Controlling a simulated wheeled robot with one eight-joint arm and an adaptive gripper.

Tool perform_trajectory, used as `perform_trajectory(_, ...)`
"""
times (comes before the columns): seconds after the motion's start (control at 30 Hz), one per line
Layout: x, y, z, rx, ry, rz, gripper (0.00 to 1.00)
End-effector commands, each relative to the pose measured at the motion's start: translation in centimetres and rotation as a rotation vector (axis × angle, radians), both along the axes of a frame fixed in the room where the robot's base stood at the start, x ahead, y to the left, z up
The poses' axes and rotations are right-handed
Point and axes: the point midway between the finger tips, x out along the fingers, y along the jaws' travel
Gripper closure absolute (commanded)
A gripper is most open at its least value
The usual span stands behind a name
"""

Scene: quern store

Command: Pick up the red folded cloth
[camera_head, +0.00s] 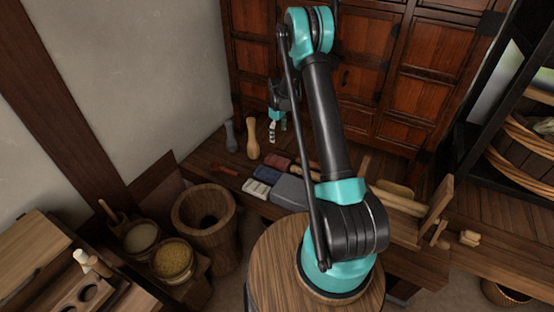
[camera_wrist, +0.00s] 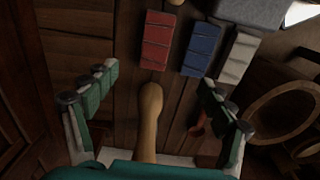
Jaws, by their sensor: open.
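The red folded cloth (camera_wrist: 158,40) lies on the dark plank bench in the wrist view, ahead of the fingertips and left of a blue folded cloth (camera_wrist: 201,49). In the head view the red cloth (camera_head: 275,162) lies behind the blue one. My gripper (camera_wrist: 160,88) is open, its two fingers spread wide and holding nothing. In the head view my gripper (camera_head: 277,126) hangs above the far side of the bench, behind the red cloth and apart from it. A pale wooden pin-shaped piece (camera_wrist: 150,112) shows between the fingers in the wrist view.
A cream folded cloth (camera_wrist: 238,60) lies beside the blue one, next to a grey block (camera_head: 290,192). The wooden pin (camera_head: 253,140), a dark grey pin (camera_head: 231,136) and a small red tool (camera_head: 223,168) are left of the cloths. A panelled cabinet (camera_head: 345,90) stands behind.

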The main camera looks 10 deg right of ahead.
Motion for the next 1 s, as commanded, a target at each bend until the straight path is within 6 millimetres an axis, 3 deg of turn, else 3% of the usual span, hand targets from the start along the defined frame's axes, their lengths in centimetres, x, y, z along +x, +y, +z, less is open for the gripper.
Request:
perform_trajectory(0.27,0.7,0.2,-3.0,-0.001,0.012,0.031,0.17)
perform_trajectory(0.73,0.7,0.2,-11.7,0.0,0.011,0.029,0.17)
perform_trajectory(1.0,0.6,0.2,-13.9,0.0,0.011,0.029,0.17)
